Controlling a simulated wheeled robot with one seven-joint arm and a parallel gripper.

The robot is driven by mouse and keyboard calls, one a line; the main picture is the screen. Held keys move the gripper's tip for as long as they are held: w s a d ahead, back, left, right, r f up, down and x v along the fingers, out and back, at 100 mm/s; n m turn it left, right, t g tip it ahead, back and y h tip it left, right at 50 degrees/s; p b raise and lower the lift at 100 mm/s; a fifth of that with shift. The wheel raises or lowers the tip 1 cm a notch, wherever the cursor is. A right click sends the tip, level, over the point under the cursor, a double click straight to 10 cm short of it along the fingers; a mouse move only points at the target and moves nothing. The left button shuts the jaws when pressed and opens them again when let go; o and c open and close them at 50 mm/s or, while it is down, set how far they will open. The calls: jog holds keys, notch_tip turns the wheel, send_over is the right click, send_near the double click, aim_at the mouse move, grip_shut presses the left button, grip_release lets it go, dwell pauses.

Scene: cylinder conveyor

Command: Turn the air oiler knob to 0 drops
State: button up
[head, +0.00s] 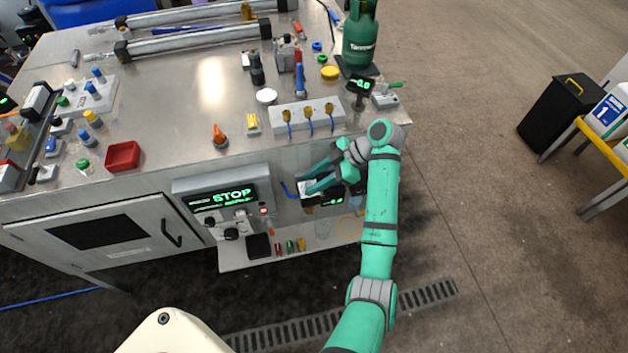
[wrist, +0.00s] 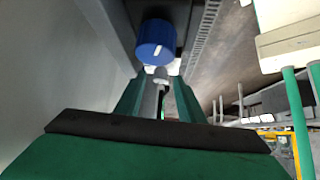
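A blue knob (wrist: 157,42) with a white mark on its face shows in the wrist view, at the top centre. It lies just beyond my fingertips, and a pale narrow part shows below it, in the gap between the fingers. My gripper (wrist: 159,95) has its two green fingers apart, on either side of that gap. In the head view my gripper (head: 306,182) reaches in at the front of the bench, above the lower shelf, beside a small white part. The knob cannot be clearly picked out in the head view, and I cannot read its setting.
The metal bench top (head: 190,110) above holds many fittings. A lower shelf (head: 236,258) carries small coloured items. The floor at right is clear near the bench.

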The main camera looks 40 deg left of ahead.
jog(key=v, duration=1)
jog(key=shift+w+d+r, duration=0.15)
jog(key=shift+d+r, duration=0.1)
jog(key=shift+d, duration=0.05)
